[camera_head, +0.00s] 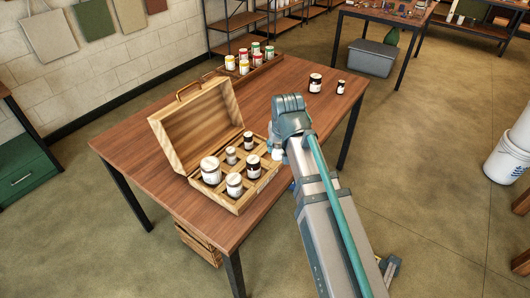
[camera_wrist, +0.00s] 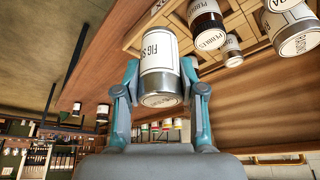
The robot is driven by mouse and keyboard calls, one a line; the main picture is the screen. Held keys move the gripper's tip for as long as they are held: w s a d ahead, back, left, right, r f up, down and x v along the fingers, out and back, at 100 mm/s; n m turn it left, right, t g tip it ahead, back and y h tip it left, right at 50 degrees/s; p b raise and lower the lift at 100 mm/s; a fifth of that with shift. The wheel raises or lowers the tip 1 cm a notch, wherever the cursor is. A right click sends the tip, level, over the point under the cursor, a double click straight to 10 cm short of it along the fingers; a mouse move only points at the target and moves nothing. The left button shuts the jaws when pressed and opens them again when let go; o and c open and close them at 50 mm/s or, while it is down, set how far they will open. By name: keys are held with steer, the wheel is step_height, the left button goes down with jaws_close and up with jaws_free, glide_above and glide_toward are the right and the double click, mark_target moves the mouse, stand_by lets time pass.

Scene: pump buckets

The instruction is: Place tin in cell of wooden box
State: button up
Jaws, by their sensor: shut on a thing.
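My gripper (camera_wrist: 160,75) is shut on a tin (camera_wrist: 160,55), with one finger on each side of it. The tin has a white label starting "FIG S" and a bare metal end. In the head view my gripper (camera_head: 280,147) is beside the right side of the wooden box (camera_head: 243,203), mostly hidden by my arm; a small white part of the tin (camera_head: 277,155) shows. The box is open, with its lid (camera_head: 195,118) raised, and divided into cells holding several jars and tins. In the wrist view, which looks inverted, the box (camera_wrist: 240,17) is close to the held tin.
A large white tin (camera_head: 210,170) and dark jars (camera_head: 253,167) stand in the box. A rack of colored jars (camera_head: 256,62) is at the table's back. Two dark jars (camera_head: 315,83) stand at the right back. The table (camera_head: 150,180) left of the box is clear.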

steer(key=shift+w+a+f+p, duration=0.55)
steer(key=shift+w+f, duration=0.95)
steer(key=shift+w, duration=0.4)
steer(key=shift+w+a+f+p, duration=0.4)
steer(key=shift+w+a+f, duration=0.15)
steer(key=shift+w+f, duration=1.15)
steer(key=shift+w+a+f+p, duration=0.55)
steer(key=shift+w+f, duration=0.7)
steer(key=shift+w, duration=0.9)
steer(key=shift+f+p, duration=0.55)
steer(key=shift+f, duration=1.05)
steer(key=shift+f, duration=0.15)
steer(key=o, duration=1.1)
steer(key=shift+o, duration=0.2)
